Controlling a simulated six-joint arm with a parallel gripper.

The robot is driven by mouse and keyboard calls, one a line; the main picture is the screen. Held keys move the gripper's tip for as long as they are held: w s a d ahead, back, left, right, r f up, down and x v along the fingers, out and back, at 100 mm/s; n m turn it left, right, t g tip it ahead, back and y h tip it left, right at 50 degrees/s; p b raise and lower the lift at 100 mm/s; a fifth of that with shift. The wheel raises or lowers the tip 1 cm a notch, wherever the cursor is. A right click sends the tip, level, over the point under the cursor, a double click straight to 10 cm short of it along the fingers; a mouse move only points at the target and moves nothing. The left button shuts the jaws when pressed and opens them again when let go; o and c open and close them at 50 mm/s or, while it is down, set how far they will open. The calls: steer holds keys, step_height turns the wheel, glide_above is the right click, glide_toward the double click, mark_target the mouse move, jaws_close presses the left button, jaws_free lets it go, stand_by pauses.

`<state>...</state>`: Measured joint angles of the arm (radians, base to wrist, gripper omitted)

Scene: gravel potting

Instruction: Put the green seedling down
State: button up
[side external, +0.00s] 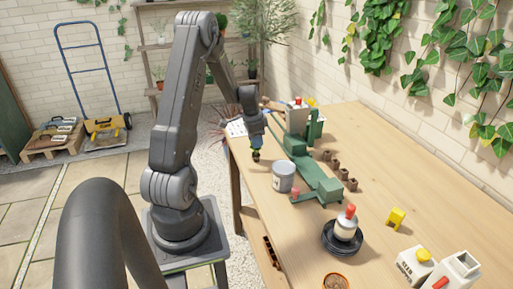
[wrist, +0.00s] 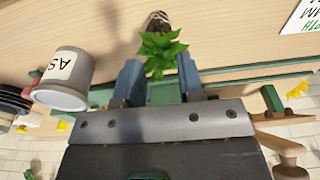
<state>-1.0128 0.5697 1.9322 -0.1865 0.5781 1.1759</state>
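The green seedling (wrist: 162,50) has bright leaves and a dark root plug (wrist: 158,20). In the wrist view its leaves lie at and just past my fingertips. My gripper (wrist: 158,65) has its two blue fingers apart, one on each side of the leaves, with a visible gap between them. In the side view my gripper (side external: 256,143) points down close above the left part of the table, with the small seedling (side external: 256,154) just below it. The plug appears upright at or near the tabletop; I cannot tell whether it touches.
A grey labelled pot (side external: 284,177) stands close by on the wooden table (side external: 385,165). A green device (side external: 310,170) lies behind it, with several small brown plugs (side external: 343,174) beyond. A black dish with a red-topped bottle (side external: 346,226) stands nearer. The table's left edge is close.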

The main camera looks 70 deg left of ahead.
mark_target(253, 155)
step_height(253, 155, up, 7)
steer(key=w+d+r+t+y, duration=0.1)
steer(key=w+d+r, duration=0.1)
steer(key=d+r, duration=0.6)
steer(key=w+d+r, duration=0.1)
steer(key=d+r, duration=0.3)
steer(key=d, duration=0.8)
steer(key=s+d+r+t, duration=0.1)
steer(key=s+d, duration=0.4)
steer(key=d, duration=0.4)
steer(key=s+d+r+t+h, duration=0.1)
steer(key=s+d+r+t, duration=0.1)
steer(key=s+d, duration=0.4)
steer(key=d, duration=0.3)
steer(key=shift+r, duration=0.15)
